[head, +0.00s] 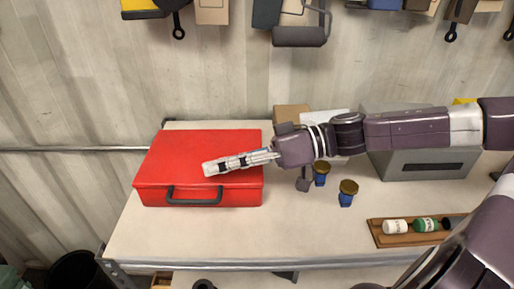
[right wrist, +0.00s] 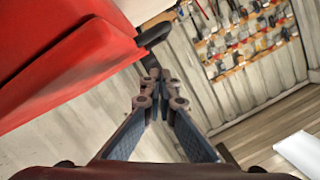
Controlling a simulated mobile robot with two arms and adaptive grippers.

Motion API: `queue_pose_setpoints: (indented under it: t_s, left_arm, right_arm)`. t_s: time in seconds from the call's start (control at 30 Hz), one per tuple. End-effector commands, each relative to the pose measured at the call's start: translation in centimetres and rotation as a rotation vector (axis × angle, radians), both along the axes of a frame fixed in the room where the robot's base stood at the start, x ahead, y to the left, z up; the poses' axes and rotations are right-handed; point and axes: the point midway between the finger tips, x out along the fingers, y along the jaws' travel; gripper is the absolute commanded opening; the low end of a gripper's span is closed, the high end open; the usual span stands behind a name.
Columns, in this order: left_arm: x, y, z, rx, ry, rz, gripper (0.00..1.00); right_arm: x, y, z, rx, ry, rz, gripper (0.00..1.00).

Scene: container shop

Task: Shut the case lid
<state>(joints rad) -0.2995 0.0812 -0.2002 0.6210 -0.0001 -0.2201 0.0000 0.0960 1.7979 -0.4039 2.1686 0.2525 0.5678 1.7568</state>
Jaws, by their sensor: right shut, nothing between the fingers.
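The red case (head: 165,165) sits on the left part of the workbench, its black handle (head: 194,190) facing the front. Its lid looks down flat on the body; I cannot tell whether it is latched. My right gripper (head: 212,168) reaches in from the right, shut and empty, over the right half of the lid; I cannot tell whether it touches it. In the right wrist view the red case (right wrist: 60,60) fills the upper left, and the shut fingertips (right wrist: 160,88) point past it near a dark handle-like bar. My left gripper is not in view.
The workbench (head: 150,235) is clear in front of the case. Two blue jars with brown lids (head: 347,193), a grey box (head: 425,165) and a wooden tray with bottles (head: 385,240) stand to the right. Tools hang on the corrugated wall (head: 90,80).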

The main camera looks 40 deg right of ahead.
Motion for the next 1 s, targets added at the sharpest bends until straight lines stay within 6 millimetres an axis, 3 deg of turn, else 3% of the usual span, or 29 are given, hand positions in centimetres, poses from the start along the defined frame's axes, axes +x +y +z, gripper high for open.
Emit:
queue_pose_setpoints:
  t_s: [0.5, 1.0]
  left_arm:
    - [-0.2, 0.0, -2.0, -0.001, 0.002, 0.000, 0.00]
    - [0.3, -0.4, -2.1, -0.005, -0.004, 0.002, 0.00]
  right_arm:
    - [-2.9, -6.1, 1.2, -0.002, -0.002, -0.003, 0.00]
    - [-3.5, -6.9, 1.6, 0.002, -0.001, 0.000, 0.00]
